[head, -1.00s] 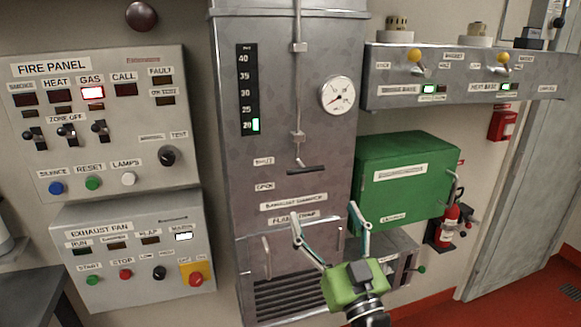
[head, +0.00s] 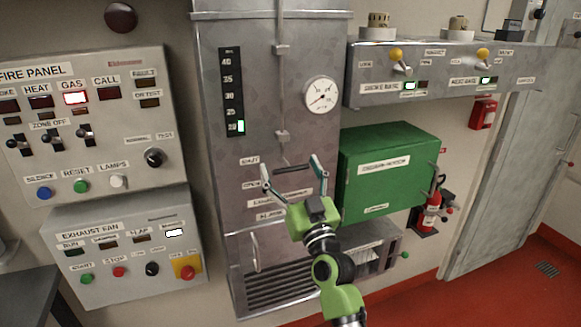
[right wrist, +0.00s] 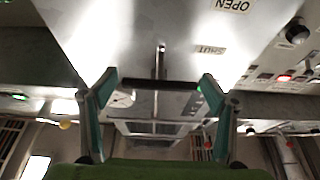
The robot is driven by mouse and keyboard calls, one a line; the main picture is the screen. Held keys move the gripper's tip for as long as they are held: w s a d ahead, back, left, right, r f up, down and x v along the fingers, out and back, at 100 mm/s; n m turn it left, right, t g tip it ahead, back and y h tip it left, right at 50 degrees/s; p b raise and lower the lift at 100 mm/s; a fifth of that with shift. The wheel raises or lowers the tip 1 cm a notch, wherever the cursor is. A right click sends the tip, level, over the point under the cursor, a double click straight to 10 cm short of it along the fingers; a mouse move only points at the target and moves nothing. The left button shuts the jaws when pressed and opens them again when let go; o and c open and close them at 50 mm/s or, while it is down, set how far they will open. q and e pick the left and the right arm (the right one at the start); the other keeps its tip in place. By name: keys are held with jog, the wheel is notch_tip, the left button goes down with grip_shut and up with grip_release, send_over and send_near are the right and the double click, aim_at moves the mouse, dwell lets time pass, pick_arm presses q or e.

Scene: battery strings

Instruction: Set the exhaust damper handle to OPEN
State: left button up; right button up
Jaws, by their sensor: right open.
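The exhaust damper handle (head: 291,168) is a dark crossbar at the bottom end of a vertical rod (head: 281,90) on the grey duct. It is level with the SHUT label (head: 249,160), above the OPEN label. My right gripper (head: 292,176) is open, with its fingertips near the two ends of the bar. In the right wrist view the handle (right wrist: 160,85) spans the gap between the open fingers. The OPEN label (right wrist: 231,5) and the SHUT label (right wrist: 210,50) appear upside down there. I cannot tell whether the fingers touch the bar. My left gripper is not in view.
A green box (head: 388,168) is right of the duct, with a fire extinguisher (head: 432,208) beyond it. The fire panel (head: 88,125) and exhaust fan panel (head: 125,255) are on the left. A round gauge (head: 322,96) is above right of the handle.

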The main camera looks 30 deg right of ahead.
jog(key=c, duration=1.6)
notch_tip(320, 180, down, 8)
jog(key=b, duration=0.5)
jog(key=o, duration=1.4)
jog(key=shift+o, duration=1)
jog(key=shift+r, duration=0.15)
